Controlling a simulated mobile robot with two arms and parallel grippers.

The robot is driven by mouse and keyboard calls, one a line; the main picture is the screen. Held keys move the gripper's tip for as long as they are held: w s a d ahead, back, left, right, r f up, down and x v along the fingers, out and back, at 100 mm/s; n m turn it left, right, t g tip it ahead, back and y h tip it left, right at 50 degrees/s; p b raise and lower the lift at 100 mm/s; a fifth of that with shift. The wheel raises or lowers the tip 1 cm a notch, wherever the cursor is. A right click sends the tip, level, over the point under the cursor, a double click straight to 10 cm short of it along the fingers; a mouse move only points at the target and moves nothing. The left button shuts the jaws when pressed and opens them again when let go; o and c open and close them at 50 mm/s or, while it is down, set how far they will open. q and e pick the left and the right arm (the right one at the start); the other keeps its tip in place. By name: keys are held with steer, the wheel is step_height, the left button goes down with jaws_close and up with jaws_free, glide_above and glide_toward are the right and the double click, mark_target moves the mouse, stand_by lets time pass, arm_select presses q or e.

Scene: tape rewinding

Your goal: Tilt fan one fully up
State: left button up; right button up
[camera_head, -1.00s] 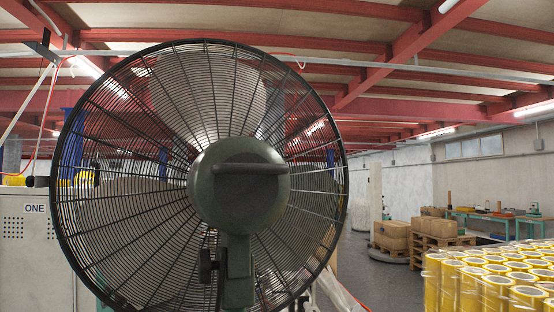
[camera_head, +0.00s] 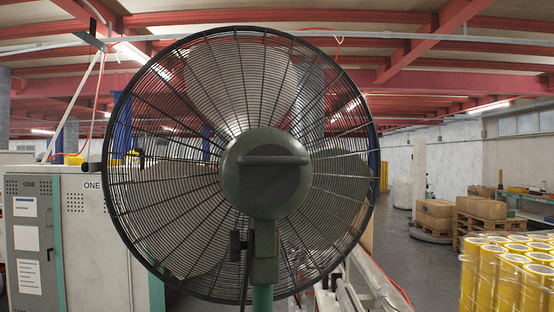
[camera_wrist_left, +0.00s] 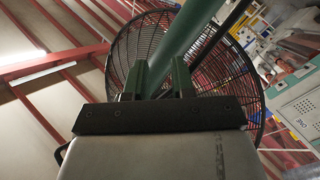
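In the head view a large fan (camera_head: 264,174) with a round dark wire cage fills the middle, seen from behind. It has a green motor housing with a level dark handle (camera_head: 273,161) on its back, on a green pole (camera_head: 263,298). The cage looks nearly round and about upright. In the left wrist view the fan's cage (camera_wrist_left: 232,75) and a green pole (camera_wrist_left: 186,28) show close beyond my left gripper (camera_wrist_left: 158,76). Its two green fingers stand apart, with the pole showing across the gap; whether it lies between them I cannot tell. My right gripper is not in view.
Grey cabinets (camera_head: 97,235), labelled ONE, stand at the left behind the fan. Yellow tape rolls (camera_head: 505,280) stand at the lower right. Boxes on pallets (camera_head: 470,212) are further back. The grey floor (camera_head: 415,265) between fan and rolls looks mostly clear.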

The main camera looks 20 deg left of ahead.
arm_select(q)
steer(key=s+r+t+h, duration=0.3)
steer(key=s+r, duration=0.1)
steer(key=r, duration=1.1)
steer(key=m+t+h, duration=0.1)
steer(key=m+h, duration=0.1)
steer(key=h, duration=0.4)
glide_toward(274, 162)
steer(key=shift+t, duration=0.3)
steer(key=p+x, duration=0.5)
steer(key=p, duration=0.7)
steer(key=shift+w, duration=0.2)
steer(key=p+x, duration=0.2)
steer(key=x, duration=0.2)
steer(key=shift+w+d, duration=0.15)
steer(key=shift+w+d+r+p, duration=0.1)
steer(key=shift+w+d+p, duration=0.1)
steer(key=shift+w+p, duration=0.15)
jaws_close()
